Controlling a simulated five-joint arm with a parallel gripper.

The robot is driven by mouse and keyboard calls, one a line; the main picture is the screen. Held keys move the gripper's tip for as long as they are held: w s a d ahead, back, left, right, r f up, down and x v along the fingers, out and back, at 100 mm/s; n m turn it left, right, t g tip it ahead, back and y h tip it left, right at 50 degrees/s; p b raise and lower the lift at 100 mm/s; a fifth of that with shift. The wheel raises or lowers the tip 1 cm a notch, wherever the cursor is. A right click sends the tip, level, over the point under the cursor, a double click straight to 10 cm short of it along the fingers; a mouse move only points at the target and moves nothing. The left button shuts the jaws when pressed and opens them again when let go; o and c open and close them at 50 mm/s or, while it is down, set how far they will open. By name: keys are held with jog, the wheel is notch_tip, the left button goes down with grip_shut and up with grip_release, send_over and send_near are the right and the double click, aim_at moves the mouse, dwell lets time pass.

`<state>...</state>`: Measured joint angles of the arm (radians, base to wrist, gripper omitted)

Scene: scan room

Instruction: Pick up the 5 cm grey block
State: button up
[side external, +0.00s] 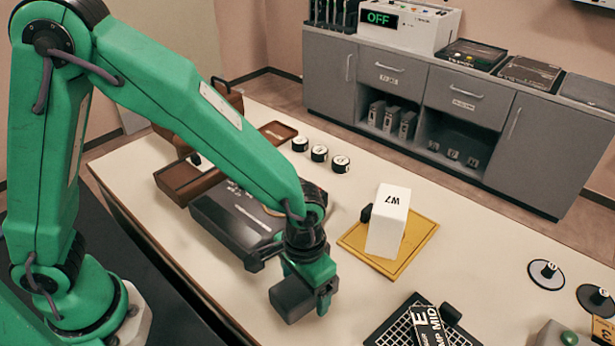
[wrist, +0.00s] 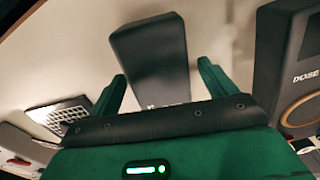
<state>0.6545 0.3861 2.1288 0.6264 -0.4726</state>
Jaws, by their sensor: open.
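A dark grey block (side external: 291,299) stands near the front edge of the table, directly at my gripper (side external: 308,288). In the wrist view the grey block (wrist: 150,58) appears between the two green fingers of my gripper (wrist: 161,75), with its near end hidden by the gripper body. The fingers are apart, with a gap showing on each side of the block. In the side view the gripper points down and hides part of the block. I cannot tell how deep the block sits between the fingers.
A dark case (side external: 232,222) lies close behind my gripper. A white W7 box (side external: 388,222) stands on a yellow board (side external: 424,238) to the right. A black grid tray (side external: 390,328) is at the front right. Bare table lies between the block and the grid tray.

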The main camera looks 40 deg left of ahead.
jog(key=c, duration=1.1)
jog(key=shift+r, duration=0.15)
jog(key=shift+r, duration=0.6)
jog(key=r, duration=0.3)
jog(key=shift+s+d, duration=0.15)
jog(key=shift+s, duration=0.15)
jog(key=s+d+r, duration=0.1)
jog(key=s+r, duration=0.1)
jog(key=s, duration=0.1)
jog(key=s+d+r, duration=0.1)
jog(key=s+r, duration=0.1)
jog(key=s, duration=0.2)
jog(key=s+d+r, duration=0.2)
jog(key=s, duration=0.1)
jog(key=shift+s+r, duration=0.15)
jog(key=shift+r, duration=0.1)
